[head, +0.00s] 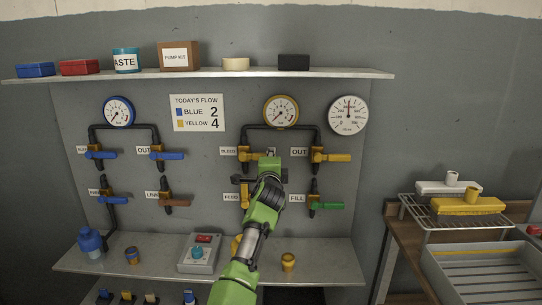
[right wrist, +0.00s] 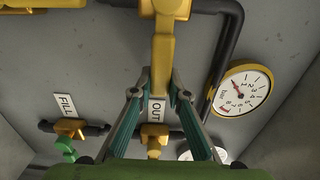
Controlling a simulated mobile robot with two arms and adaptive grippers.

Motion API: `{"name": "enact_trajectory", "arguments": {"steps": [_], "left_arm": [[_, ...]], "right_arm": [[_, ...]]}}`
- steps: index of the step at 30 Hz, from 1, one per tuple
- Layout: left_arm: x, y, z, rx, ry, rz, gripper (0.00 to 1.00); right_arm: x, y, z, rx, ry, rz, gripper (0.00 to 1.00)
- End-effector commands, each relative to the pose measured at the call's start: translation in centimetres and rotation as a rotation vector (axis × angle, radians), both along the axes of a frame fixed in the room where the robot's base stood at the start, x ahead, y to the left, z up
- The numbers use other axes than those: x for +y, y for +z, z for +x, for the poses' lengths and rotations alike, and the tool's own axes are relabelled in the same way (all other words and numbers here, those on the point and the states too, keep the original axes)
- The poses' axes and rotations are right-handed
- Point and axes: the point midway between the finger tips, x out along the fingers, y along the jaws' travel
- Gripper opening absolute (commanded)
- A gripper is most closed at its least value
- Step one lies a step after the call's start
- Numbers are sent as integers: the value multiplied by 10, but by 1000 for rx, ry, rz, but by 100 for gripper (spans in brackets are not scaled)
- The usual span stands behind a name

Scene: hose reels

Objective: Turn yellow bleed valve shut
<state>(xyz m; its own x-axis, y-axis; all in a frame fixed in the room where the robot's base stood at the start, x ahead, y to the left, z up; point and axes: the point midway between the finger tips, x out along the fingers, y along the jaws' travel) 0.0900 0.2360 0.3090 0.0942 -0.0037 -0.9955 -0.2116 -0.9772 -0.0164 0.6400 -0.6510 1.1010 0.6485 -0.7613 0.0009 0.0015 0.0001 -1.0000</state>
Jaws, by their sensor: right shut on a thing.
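The yellow bleed valve (head: 244,154) is on the upper left of the yellow pipe loop, beside its BLEED label (head: 228,151). Its lever (right wrist: 163,52) points toward the OUT valve, crosswise to the pipe. My right gripper (head: 270,153) is at this lever and hides most of it in the head view. In the right wrist view the two fingers of my right gripper (right wrist: 162,84) are closed on the lever's end from both sides. My left gripper is in neither view.
Close by are the yellow OUT valve (head: 318,155), the FEED label (head: 231,197) and the green-handled FILL valve (head: 328,205). The yellow gauge (head: 281,112) is above. A lower shelf (head: 330,265) holds small parts and a control box (head: 200,253). A workbench (head: 395,235) stands at right.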

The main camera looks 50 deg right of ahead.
Motion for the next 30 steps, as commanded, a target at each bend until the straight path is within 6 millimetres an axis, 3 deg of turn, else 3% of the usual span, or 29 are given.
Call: {"name": "enact_trajectory", "arguments": {"steps": [14,15,17,30], "left_arm": [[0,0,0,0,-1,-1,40],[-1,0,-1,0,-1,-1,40],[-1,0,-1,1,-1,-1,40],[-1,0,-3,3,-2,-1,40]], "right_arm": [[1,3,1,-23,3,9,0],[1,3,1,-23,3,9,21],[1,3,1,-21,3,9,33],[6,0,-3,-13,2,9,33]]}}
